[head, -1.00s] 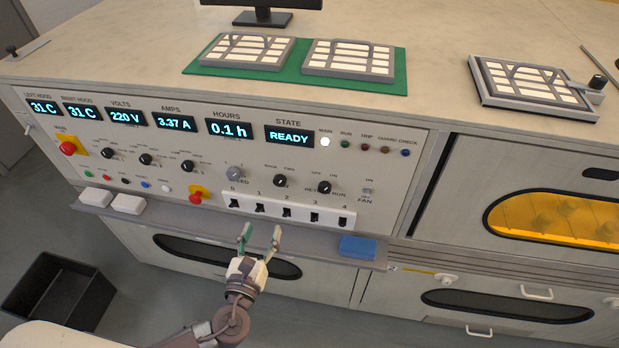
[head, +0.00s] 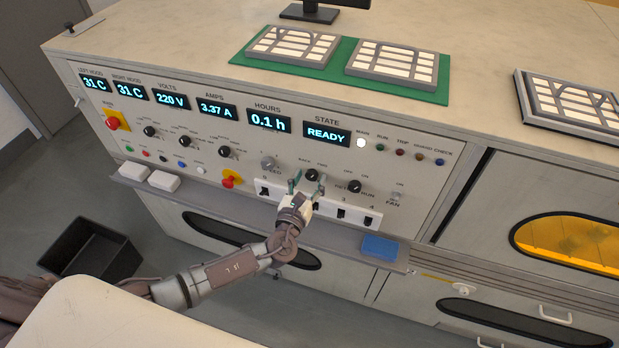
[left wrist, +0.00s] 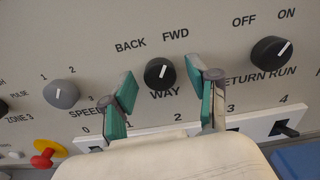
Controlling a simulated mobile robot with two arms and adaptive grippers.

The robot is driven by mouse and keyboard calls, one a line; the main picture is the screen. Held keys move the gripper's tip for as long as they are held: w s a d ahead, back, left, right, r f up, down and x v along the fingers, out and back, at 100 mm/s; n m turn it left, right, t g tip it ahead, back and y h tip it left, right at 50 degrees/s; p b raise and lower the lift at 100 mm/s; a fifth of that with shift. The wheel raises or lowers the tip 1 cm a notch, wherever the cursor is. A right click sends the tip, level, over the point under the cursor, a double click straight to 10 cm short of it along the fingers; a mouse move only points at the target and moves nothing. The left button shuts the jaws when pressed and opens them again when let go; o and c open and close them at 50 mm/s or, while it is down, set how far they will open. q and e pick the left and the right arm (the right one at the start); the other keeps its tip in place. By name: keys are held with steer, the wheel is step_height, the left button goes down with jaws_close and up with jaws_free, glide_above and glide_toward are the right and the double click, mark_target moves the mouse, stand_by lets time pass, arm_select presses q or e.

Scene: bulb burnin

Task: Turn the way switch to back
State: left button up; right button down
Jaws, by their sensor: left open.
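The way switch (head: 312,175) is a black round knob on the front panel. In the left wrist view the knob (left wrist: 159,72) sits above the word WAY, with BACK at its upper left and FWD at its upper right. Its white mark leans up and right, toward FWD. My left gripper (head: 306,187) is open in front of the panel. In the left wrist view its green-padded fingers (left wrist: 161,80) stand on either side of the knob, with visible gaps. I cannot tell how far the tips are from the panel. My right gripper is not in view.
A grey speed knob (left wrist: 61,94) lies left and a black return/run knob (left wrist: 271,54) right. A white strip of numbered switches (head: 360,217) runs just below. A ledge with a blue block (head: 380,247) juts out underneath. The state display (head: 326,134) reads READY.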

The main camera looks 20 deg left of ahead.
arm_select(q)
steer(key=shift+w, duration=0.1)
jaws_close()
steer(key=shift+f+n+b, duration=0.2)
steer(key=shift+n+b, duration=0.4)
steer(key=shift+b, duration=0.25)
steer(key=n+b, duration=0.6)
steer(key=n, duration=0.1)
steer(key=shift+n+b, duration=0.35)
steer(key=shift+n, duration=0.05)
steer(key=shift+r+n+b, duration=0.1)
steer(key=shift+n+b, duration=0.7)
steer(key=shift+n, duration=0.7)
jaws_free()
